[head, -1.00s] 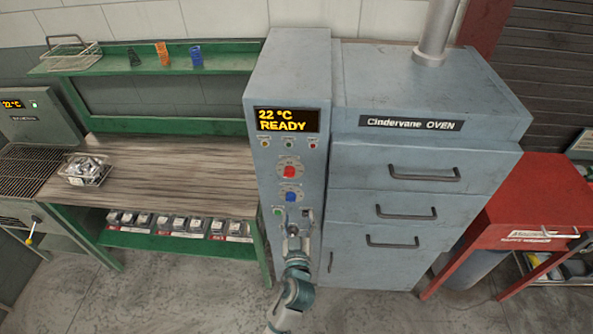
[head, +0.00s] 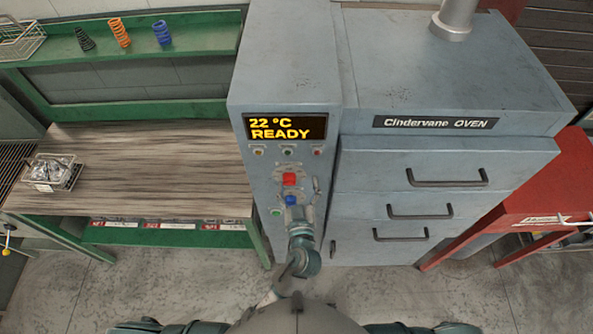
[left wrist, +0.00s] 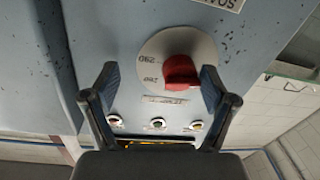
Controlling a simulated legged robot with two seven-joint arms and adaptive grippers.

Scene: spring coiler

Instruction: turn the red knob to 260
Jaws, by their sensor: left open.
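The red knob (head: 289,180) sits on the grey oven's control panel, below the display (head: 284,127), which reads 22 °C READY. In the left wrist view the red knob (left wrist: 180,72) sits on a round pale dial (left wrist: 160,52) with number markings, seen upside down. My left gripper (head: 297,207) is in front of the panel just below the red knob in the head view. In the left wrist view the open left gripper (left wrist: 158,82) has a finger on each side of the knob, nearer the right finger. Contact is not clear. My right gripper is not in view.
Three small lights (head: 288,151) sit under the display. Oven drawers (head: 430,178) with handles are to the right; a workbench (head: 150,170) is to the left.

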